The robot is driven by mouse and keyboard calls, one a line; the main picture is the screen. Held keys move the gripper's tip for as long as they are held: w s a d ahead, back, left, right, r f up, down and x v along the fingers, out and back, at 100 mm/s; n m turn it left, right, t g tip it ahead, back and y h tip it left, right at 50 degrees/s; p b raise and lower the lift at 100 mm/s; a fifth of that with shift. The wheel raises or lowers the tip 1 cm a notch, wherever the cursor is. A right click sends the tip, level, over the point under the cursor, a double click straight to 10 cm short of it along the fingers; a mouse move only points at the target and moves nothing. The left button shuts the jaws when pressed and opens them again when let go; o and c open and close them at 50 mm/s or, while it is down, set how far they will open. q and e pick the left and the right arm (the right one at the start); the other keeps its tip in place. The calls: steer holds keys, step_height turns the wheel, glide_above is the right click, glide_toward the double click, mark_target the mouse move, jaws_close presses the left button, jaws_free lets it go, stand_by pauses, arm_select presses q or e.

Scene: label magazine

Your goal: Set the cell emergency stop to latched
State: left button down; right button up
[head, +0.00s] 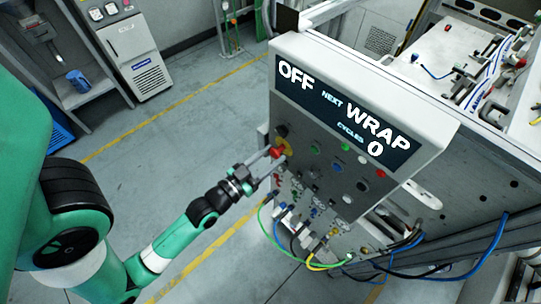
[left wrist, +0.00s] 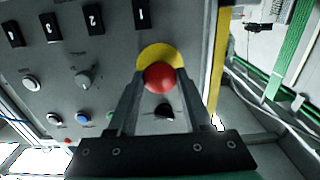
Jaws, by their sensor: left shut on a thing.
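The emergency stop is a red mushroom button (head: 277,152) on a yellow round backing (head: 286,146), at the left side of the control panel's face. In the left wrist view the red button (left wrist: 160,77) sits in front of the yellow backing (left wrist: 160,53). My left gripper (head: 274,160) is at the button, with one finger on each side of its red head. The left wrist view shows the fingers (left wrist: 157,88) shut on the red button. Whether the button is pressed in cannot be told. My right gripper is not in view.
The panel's display (head: 340,115) reads OFF, NEXT WRAP, CYCLES 0. A black knob (left wrist: 163,111) is close to the fingers, and a grey selector (left wrist: 84,79) and other buttons share the panel. Coloured cables (head: 320,262) hang below. Open floor (head: 170,160) lies left of the panel.

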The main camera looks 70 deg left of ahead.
arm_select(q)
steer(key=shift+x, duration=0.85)
steer(key=shift+c, duration=1.5)
jaws_free()
steer(key=shift+w, duration=0.1)
